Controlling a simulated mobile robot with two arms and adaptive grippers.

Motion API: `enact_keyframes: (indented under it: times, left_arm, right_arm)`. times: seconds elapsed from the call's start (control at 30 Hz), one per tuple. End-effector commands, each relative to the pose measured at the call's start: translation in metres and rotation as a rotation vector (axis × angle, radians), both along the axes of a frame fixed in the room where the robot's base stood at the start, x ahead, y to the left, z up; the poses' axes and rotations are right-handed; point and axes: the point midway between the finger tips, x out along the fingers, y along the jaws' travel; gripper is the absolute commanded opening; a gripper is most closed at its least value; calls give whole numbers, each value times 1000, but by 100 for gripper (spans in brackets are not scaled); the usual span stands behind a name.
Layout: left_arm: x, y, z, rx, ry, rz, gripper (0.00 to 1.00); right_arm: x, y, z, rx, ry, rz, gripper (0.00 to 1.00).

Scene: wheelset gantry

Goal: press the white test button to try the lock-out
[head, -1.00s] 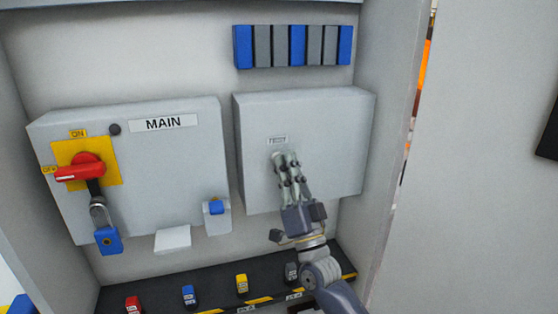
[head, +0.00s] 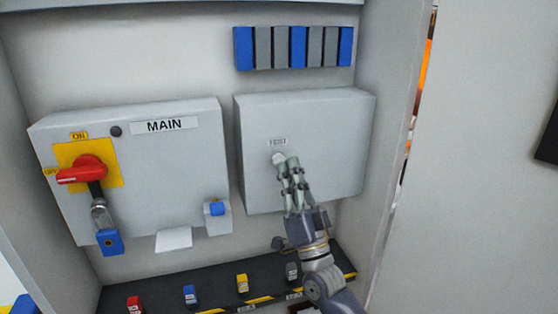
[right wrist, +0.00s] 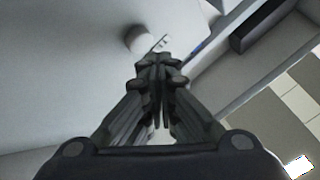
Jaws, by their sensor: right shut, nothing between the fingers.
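My left gripper is not in view.
A blue-topped piece (head: 217,214) sits at the MAIN box's lower right corner. A black shelf (head: 215,289) below holds red, blue, yellow and grey padlocks. A row of blue and grey modules (head: 295,46) is above. The cabinet side wall (head: 392,130) stands close on the right.

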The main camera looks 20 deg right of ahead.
Motion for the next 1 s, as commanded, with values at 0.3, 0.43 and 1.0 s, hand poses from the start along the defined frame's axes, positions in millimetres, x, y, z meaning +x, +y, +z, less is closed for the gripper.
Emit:
enact_keyframes:
  times: [0.3,0.43,1.0]
  left_arm:
    - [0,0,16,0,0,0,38]
    - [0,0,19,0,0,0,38]
    - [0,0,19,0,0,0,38]
  right_arm:
    - [-33,-1,2,1,1,0,0]
    - [-42,-2,2,0,0,0,0]
    - [-45,-2,1,0,0,0,0]
